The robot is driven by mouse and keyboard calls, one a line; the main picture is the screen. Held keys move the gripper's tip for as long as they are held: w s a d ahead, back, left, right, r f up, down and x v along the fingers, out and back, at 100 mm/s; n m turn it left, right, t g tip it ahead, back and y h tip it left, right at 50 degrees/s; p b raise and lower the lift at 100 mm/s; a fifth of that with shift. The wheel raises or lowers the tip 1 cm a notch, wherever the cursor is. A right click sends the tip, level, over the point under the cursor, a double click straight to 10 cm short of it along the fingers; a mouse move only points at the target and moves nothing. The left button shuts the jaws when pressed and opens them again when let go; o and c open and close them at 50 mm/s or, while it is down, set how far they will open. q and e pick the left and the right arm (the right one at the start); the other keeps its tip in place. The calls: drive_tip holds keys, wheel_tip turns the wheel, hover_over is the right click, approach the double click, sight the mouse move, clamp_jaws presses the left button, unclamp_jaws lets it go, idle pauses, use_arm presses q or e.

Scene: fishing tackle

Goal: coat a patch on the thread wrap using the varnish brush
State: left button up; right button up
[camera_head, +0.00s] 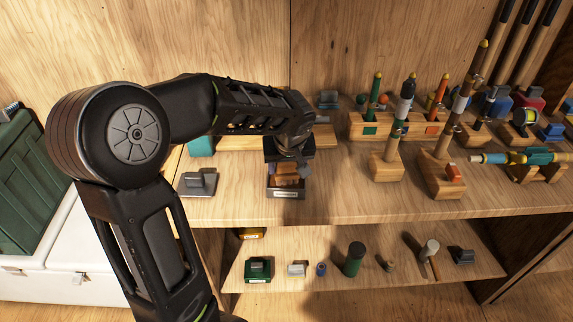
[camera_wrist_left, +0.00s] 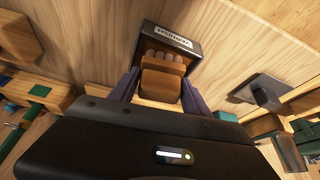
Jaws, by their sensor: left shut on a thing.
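My left gripper (camera_head: 289,163) is over a small dark labelled tray (camera_head: 287,193) on the upper shelf. In the left wrist view its fingers (camera_wrist_left: 160,92) are shut on a wooden block-like handle (camera_wrist_left: 162,82), likely the varnish brush. Pale rounded shapes beyond the handle lie at the tray (camera_wrist_left: 172,33); whether the brush touches the tray's inside cannot be told. A rod with teal and yellow bands (camera_head: 520,157) lies across wooden stands at the right; it may carry the thread wrap. My right gripper is not in view.
Upright rods on wooden bases (camera_head: 387,165) (camera_head: 441,173) stand between the tray and the banded rod. A grey metal piece (camera_head: 199,183) lies left of the tray. A lower shelf (camera_head: 330,275) holds several small items. Bare shelf lies right of the tray.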

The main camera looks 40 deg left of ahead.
use_arm(q)
drive_tip(key=shift+s+f, duration=0.1)
drive_tip(key=shift+r+p, duration=1.85)
drive_tip(key=shift+r, duration=1.75)
drive_tip(key=w+d+f+m+h, duration=0.1)
drive_tip(key=d+f+m, duration=0.1)
drive_tip(key=d, duration=0.3)
drive_tip(key=w+d+f+m+h, duration=0.1)
drive_tip(key=w+d+f+m, duration=0.1)
drive_tip(key=d, duration=0.4)
drive_tip(key=w+d+f+m+t+h, duration=0.1)
drive_tip(key=d+f+m, duration=0.1)
drive_tip(key=d+m, duration=0.2)
drive_tip(key=shift+w+d+f+m, duration=0.15)
drive_tip(key=shift+d+m, duration=0.15)
drive_tip(key=shift+d, duration=0.85)
drive_tip(key=shift+a, duration=0.1)
